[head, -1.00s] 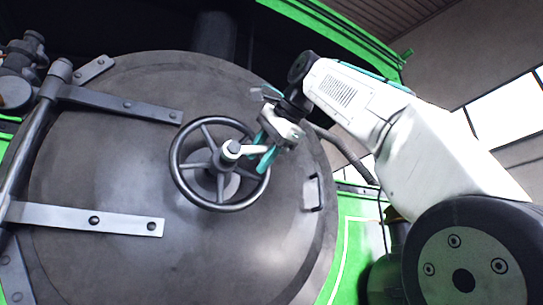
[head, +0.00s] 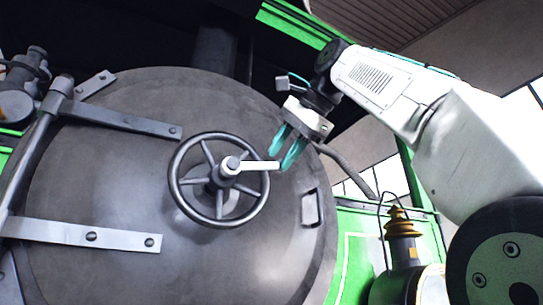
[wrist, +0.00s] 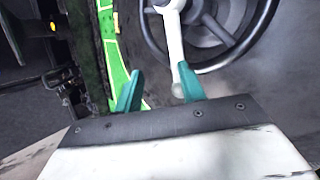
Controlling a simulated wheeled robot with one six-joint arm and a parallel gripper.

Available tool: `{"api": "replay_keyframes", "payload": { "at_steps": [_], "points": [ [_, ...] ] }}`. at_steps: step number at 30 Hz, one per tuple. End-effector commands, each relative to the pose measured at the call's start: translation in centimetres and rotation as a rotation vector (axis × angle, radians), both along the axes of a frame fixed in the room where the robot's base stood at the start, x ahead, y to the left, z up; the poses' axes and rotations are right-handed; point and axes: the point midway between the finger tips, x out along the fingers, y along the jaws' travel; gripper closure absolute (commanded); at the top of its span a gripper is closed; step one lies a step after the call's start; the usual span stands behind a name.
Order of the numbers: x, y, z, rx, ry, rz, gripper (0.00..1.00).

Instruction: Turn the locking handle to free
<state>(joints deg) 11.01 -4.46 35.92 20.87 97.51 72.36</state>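The locking handle (head: 255,165) is a pale lever on the hub in front of a dark spoked handwheel (head: 186,199) on the round grey door. In the head view it points right, nearly level. My gripper (head: 284,148) is at the lever's outer end, with its teal fingers apart. In the wrist view the lever (wrist: 175,45) runs down from the top, and its rounded end lies beside the right finger of my gripper (wrist: 160,88). A wide gap separates it from the left finger. I cannot tell whether the lever touches the right finger.
The smokebox door (head: 120,195) fills the left, with strap hinges (head: 85,235) and a small catch (head: 311,208) near its right rim. A lamp with a brass-coloured top (head: 402,225) stands at lower right. Green bodywork (head: 357,262) lies behind it.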

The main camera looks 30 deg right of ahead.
Motion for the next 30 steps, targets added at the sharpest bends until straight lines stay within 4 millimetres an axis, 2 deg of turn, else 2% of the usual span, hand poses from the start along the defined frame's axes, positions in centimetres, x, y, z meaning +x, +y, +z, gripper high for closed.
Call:
{"api": "replay_keyframes", "payload": {
  "at_steps": [3,6,10,16,30],
  "points": [
    [-2.7,-0.8,0.0,-0.001,-0.001,-0.008,0.6],
    [-4.3,-1.3,0.0,-0.001,-0.002,-0.007,0.6],
    [-5.5,-1.6,0.0,-0.001,0.0,-0.004,0.6],
    [-6.4,-1.7,0.0,0.0,0.0,-0.001,0.6],
    [-6.4,-1.7,0.0,-0.001,0.0,-0.001,0.6]
  ]
}}
